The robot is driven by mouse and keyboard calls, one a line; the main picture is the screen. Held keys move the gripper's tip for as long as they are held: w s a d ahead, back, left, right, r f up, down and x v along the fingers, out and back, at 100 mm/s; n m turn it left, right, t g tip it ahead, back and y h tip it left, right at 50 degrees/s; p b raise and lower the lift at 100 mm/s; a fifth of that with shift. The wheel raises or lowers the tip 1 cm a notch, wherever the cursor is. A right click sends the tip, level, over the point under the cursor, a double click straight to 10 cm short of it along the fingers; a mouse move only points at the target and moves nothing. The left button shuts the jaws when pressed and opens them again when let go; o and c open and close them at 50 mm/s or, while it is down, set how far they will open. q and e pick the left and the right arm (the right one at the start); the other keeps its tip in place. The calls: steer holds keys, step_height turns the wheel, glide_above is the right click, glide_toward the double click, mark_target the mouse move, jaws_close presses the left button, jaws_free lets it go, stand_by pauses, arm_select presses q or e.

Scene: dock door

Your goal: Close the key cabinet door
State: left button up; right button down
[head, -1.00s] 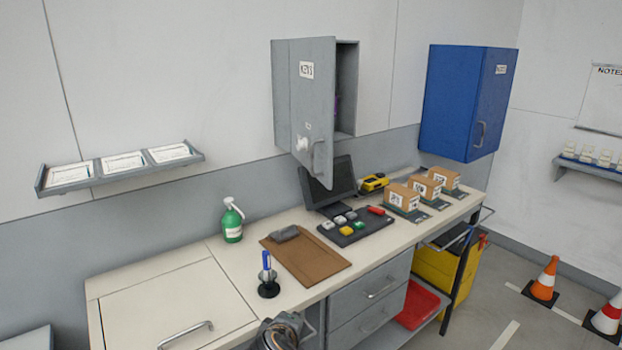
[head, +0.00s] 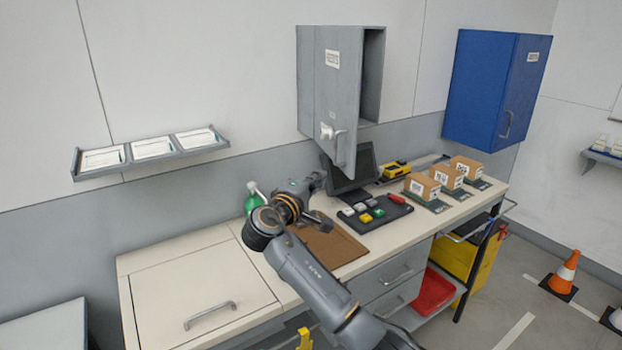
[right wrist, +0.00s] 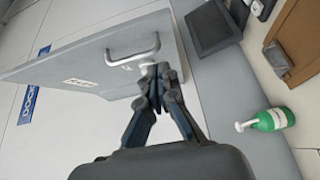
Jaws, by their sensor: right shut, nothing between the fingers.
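The grey key cabinet (head: 373,75) hangs on the wall above the bench. Its door (head: 338,95) stands open, swung out into the room, with a label (head: 332,59), a white knob (head: 327,131) and a bar handle (head: 340,148) near its lower edge. The cabinet's inside is mostly hidden by the door. My right gripper (head: 318,182) is over the bench, below the door. In the right wrist view, its shut, empty fingers (right wrist: 155,78) point at the door's lower part near the handle (right wrist: 133,54); contact cannot be told. My left gripper is not in view.
A blue cabinet (head: 485,90) hangs to the right. A document shelf (head: 150,151) is at left. The bench's left end is clear.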

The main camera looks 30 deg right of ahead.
mark_target(345, 165)
steer(key=d+p, duration=0.1)
steer(key=d, duration=0.1)
steer(key=w+d+p, duration=0.1)
steer(key=d+p, duration=0.1)
steer(key=d, duration=0.1)
steer(key=shift+w+d+r, duration=0.15)
steer(key=shift+w+d, duration=0.15)
steer(key=shift+s+d+p, duration=0.25)
steer(key=shift+d+p, duration=0.05)
steer(key=shift+d, duration=0.4)
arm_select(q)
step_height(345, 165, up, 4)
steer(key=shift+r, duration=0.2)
arm_select(e)
steer(key=shift+f, duration=0.2)
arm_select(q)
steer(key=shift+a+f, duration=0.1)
arm_select(e)
steer(key=shift+w, duration=0.1)
